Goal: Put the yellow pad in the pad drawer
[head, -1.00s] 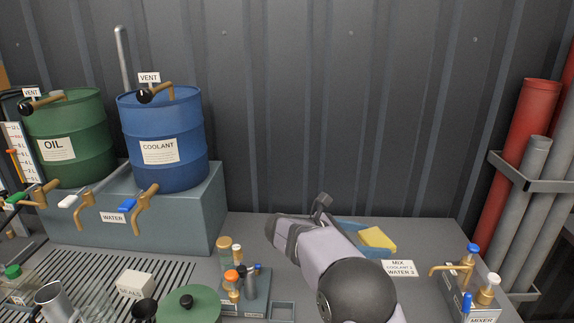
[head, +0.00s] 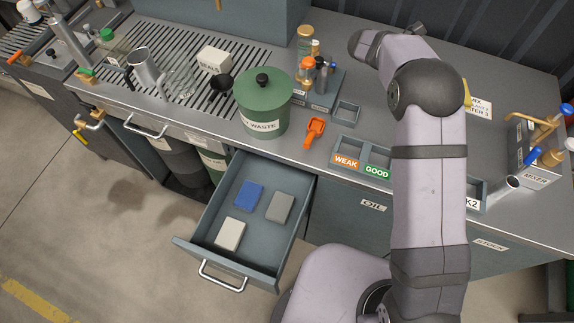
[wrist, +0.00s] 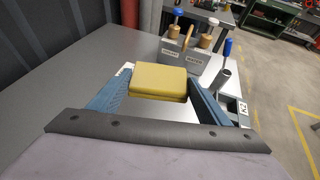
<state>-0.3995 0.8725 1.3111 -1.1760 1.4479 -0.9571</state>
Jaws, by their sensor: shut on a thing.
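The yellow pad (wrist: 158,80) is a thick yellow block between the two blue-grey fingers of my gripper (wrist: 160,92) in the wrist view. My gripper is shut on it, above the grey worktop. In the head view my arm covers most of the gripper, and only a sliver of the yellow pad (head: 467,94) shows at the right of the arm. The pad drawer (head: 268,250) is pulled open under the worktop, left of my arm. It holds a blue pad (head: 249,195), a grey pad (head: 280,207) and a pale pad (head: 230,234), with bare floor around them.
A green waste pot (head: 263,105) and an orange tool (head: 315,132) stand on the worktop above the drawer. WEAK and GOOD trays (head: 362,155) line the front edge beside my arm. The mixer (head: 537,160) is at the right. The space above the drawer looks clear.

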